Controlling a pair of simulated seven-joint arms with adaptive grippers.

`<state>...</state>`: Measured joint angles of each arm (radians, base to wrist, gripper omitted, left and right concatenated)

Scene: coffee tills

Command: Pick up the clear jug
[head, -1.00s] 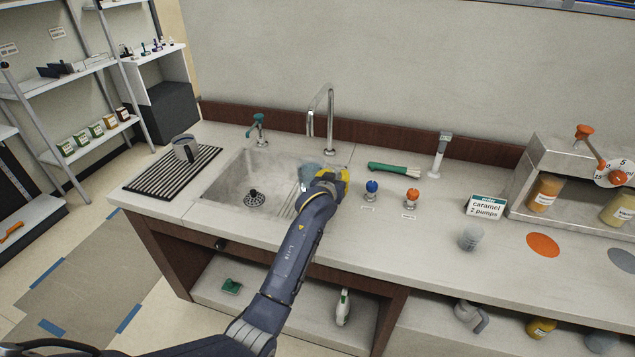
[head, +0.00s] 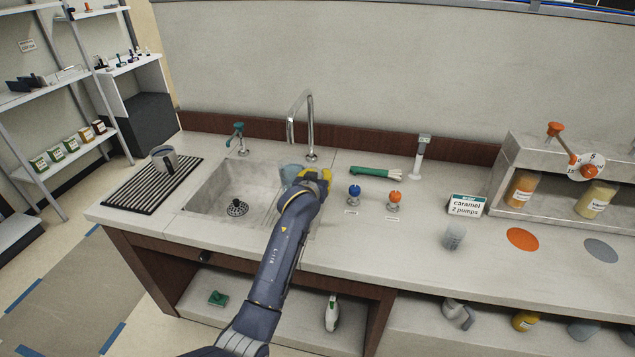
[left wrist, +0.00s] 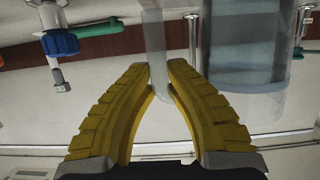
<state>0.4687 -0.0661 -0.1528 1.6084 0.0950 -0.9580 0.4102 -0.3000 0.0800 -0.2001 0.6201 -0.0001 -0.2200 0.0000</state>
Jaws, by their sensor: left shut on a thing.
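The clear jug (head: 293,171) is a bluish see-through vessel at the right side of the sink. My left gripper (head: 318,180) reaches it from the front and partly hides it. In the left wrist view the jug (left wrist: 243,50) fills the upper right, and its clear upright handle (left wrist: 155,50) runs between the yellow fingertips. My left gripper (left wrist: 165,88) is shut on that handle. I cannot tell whether the jug's base touches the surface below. My right gripper is not in view.
A tall tap (head: 310,125) stands just behind the jug. A blue-topped knob (head: 354,192), an orange-topped knob (head: 394,198) and a green-handled brush (head: 375,172) are to the right.

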